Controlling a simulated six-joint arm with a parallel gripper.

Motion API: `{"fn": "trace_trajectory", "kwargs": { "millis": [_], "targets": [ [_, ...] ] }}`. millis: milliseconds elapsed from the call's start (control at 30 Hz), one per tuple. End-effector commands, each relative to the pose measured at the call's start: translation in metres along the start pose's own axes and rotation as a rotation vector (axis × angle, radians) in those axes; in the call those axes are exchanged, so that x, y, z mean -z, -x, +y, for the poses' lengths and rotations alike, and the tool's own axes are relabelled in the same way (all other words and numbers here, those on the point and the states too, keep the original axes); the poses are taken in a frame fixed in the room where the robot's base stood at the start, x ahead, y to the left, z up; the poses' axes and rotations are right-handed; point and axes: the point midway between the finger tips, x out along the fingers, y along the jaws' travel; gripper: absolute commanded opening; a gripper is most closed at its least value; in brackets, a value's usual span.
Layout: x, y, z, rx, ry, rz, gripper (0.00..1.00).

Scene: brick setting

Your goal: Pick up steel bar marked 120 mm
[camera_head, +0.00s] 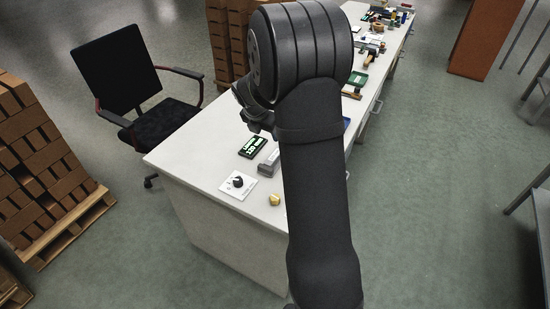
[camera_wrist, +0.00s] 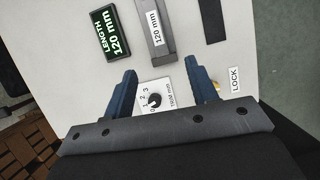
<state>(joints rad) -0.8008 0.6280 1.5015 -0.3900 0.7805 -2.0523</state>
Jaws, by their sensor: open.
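The steel bar (camera_wrist: 157,42) is a grey block with a white label reading 120 mm. In the wrist view it lies at the top middle, beyond my fingertips and roughly between their lines. In the head view the bar (camera_head: 269,162) lies on the white table, partly hidden by my arm. My gripper (camera_wrist: 163,80) is open and empty, with two blue fingers apart. In the head view my gripper (camera_head: 258,122) is mostly hidden behind my arm, over the table.
A black display reading LENGTH 120 mm (camera_wrist: 111,34) sits left of the bar. A white dial plate (camera_wrist: 156,95) shows between my fingers, and a brass knob (camera_head: 275,200) stands near the table's end. The long white table (camera_head: 190,150) holds many tools farther back. A black chair (camera_head: 130,85) stands left.

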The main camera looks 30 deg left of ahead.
Motion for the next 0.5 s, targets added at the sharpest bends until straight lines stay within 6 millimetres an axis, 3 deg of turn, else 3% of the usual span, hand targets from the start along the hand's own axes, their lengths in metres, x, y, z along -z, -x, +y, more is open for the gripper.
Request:
{"fn": "trace_trajectory", "kwargs": {
  "millis": [167, 500],
  "targets": [
    [0.003, -0.019, 0.004, 0.0, 0.048, -0.012, 0.53],
    [0.002, -0.089, 0.003, 0.001, 0.043, -0.01, 0.53]
  ]
}}
